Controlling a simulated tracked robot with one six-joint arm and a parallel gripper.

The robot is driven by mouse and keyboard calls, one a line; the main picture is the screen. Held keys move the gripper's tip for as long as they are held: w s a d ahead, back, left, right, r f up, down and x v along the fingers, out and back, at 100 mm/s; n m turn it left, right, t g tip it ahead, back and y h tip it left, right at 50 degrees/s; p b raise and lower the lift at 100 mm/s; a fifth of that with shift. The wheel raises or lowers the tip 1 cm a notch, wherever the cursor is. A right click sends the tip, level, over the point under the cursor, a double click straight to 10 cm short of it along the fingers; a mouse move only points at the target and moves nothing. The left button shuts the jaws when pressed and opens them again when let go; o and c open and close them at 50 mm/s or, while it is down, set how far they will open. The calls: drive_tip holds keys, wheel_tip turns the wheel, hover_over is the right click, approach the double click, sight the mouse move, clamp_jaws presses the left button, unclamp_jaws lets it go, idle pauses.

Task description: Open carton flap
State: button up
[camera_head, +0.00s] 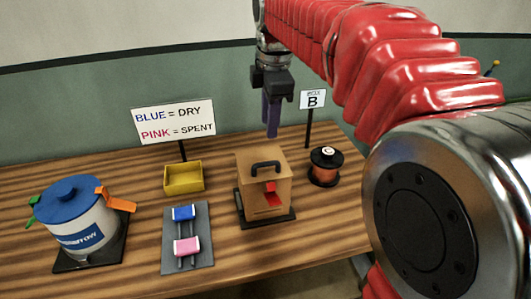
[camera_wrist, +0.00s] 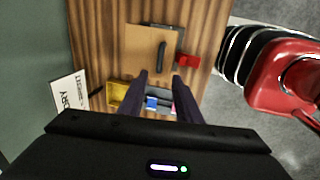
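The brown carton (camera_head: 276,163) stands on the wooden table in the head view, with a black handle (camera_head: 266,166) on top and a red piece (camera_head: 270,192) at its front. In the wrist view I look down on the carton (camera_wrist: 140,42), its dark handle (camera_wrist: 161,57) and the red piece (camera_wrist: 188,61) sticking out at its right edge. My gripper (camera_head: 271,134) points down over the carton's back area, with nothing held. In the wrist view its two dark fingers (camera_wrist: 160,76) are apart. I cannot tell how far above the carton they are.
Left of the carton are a yellow bin (camera_head: 184,184), a grey tray (camera_head: 201,262) with blue and pink packs, and a blue-lidded pot (camera_head: 75,210). A spool (camera_head: 326,168) and a "B" sign (camera_head: 312,99) stand right. A colour-key sign (camera_head: 174,120) stands behind.

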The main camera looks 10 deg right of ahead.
sight(267, 163)
drive_tip(key=w+f, duration=0.1)
drive_tip(key=f, duration=0.8)
drive_tip(key=w+f, duration=0.1)
drive_tip(key=f, duration=0.3)
drive_tip(key=shift+w+f, duration=0.3)
drive_tip(key=shift+w, duration=0.05)
drive_tip(key=shift+c, duration=0.5)
clamp_jaws()
drive_tip(key=shift+d, duration=0.25)
drive_tip(key=shift+a, duration=0.15)
